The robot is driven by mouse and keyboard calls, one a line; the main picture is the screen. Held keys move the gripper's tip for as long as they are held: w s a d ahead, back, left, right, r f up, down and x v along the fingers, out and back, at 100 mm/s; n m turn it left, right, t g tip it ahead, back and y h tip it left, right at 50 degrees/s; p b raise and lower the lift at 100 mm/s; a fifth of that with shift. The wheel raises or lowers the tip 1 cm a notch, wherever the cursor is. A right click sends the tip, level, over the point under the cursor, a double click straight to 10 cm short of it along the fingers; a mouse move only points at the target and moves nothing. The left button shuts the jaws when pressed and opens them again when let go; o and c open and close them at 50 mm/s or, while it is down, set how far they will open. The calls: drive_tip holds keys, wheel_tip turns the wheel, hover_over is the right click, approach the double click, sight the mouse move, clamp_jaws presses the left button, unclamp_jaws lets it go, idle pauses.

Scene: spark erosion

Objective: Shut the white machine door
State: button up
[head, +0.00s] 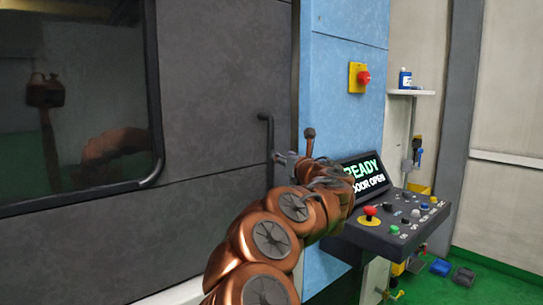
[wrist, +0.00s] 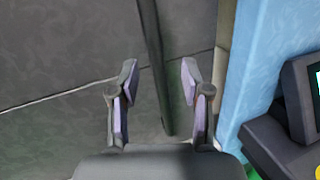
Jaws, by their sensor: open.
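The machine door (head: 215,90) looks dark grey, not white, and has a dark window (head: 75,90) at the left. A dark vertical bar handle (head: 266,135) stands near its right edge and also shows in the wrist view (wrist: 152,50). My gripper (head: 283,158) is at the handle's lower part. In the wrist view my gripper (wrist: 158,95) is open, and the bar runs between its two fingers without visible contact on either. The handle's lower end is partly hidden in the head view.
A light blue machine column (head: 340,100) stands right of the door. A control panel (head: 400,222) with several buttons juts out close to my arm; its screen (head: 363,174) reads "READY" and "DOOR OPEN". A red emergency button (head: 364,77) is on the column. Green floor (head: 490,275) lies at the right.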

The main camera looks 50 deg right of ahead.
drive_tip(key=w+d+f+n+y+p, duration=0.1)
drive_tip(key=w+d+f+n+p, duration=0.1)
drive_tip(key=w, duration=0.5)
drive_tip(key=shift+w+d+y+p, duration=0.2)
drive_tip(key=shift+w+y+p, duration=0.1)
drive_tip(key=shift+p, duration=0.05)
drive_tip(key=shift+f, duration=0.1)
clamp_jaws()
idle(0.5)
